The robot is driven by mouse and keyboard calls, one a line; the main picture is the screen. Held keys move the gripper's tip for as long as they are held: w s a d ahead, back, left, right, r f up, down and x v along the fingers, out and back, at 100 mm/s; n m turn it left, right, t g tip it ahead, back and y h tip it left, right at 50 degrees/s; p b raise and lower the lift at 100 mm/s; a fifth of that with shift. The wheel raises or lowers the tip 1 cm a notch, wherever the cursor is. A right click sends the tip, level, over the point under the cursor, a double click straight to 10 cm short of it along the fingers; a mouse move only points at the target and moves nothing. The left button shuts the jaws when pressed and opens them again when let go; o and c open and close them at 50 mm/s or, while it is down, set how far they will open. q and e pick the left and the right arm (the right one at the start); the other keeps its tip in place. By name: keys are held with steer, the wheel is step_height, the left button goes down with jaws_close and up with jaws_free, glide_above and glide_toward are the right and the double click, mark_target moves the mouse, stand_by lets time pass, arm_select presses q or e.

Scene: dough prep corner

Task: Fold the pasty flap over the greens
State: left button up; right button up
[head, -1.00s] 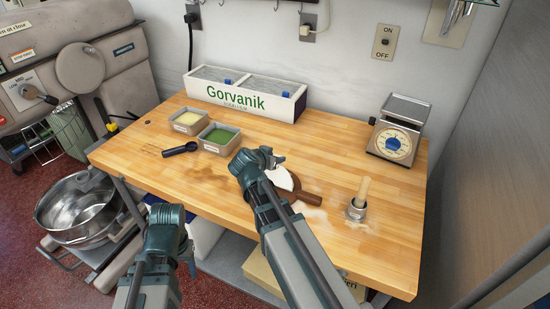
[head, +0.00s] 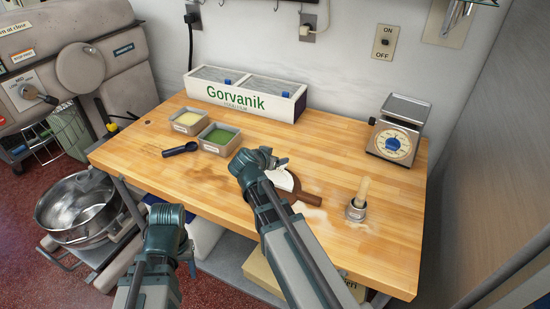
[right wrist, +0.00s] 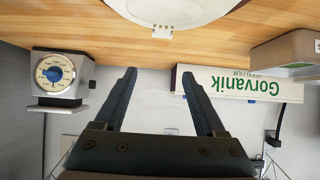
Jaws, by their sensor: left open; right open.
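The pasty (head: 281,180) is a pale dough piece on a brown wooden board with a handle (head: 308,197); my right arm hides part of it. In the right wrist view the pale round (right wrist: 175,8) shows at the top edge, with a small notched tab at its rim. Its flap and any greens on it cannot be made out. My right gripper (head: 276,160) is beside the pasty in the head view; in the wrist view its fingers (right wrist: 160,76) are apart with nothing between them. My left gripper (head: 188,252) is low at the left, off the table's front edge, open and small in view.
A tub of green filling (head: 220,134) and a pale-filled tub (head: 188,121) stand at the back left, by a black scoop (head: 180,149). A Gorvanik box (head: 243,98) is behind.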

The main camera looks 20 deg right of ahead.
steer(key=p+v, duration=0.7)
steer(key=v, duration=0.6)
steer(key=shift+s+a+r+p, duration=0.2)
steer(key=shift+s+r+p, duration=0.05)
steer(key=shift+p, duration=0.05)
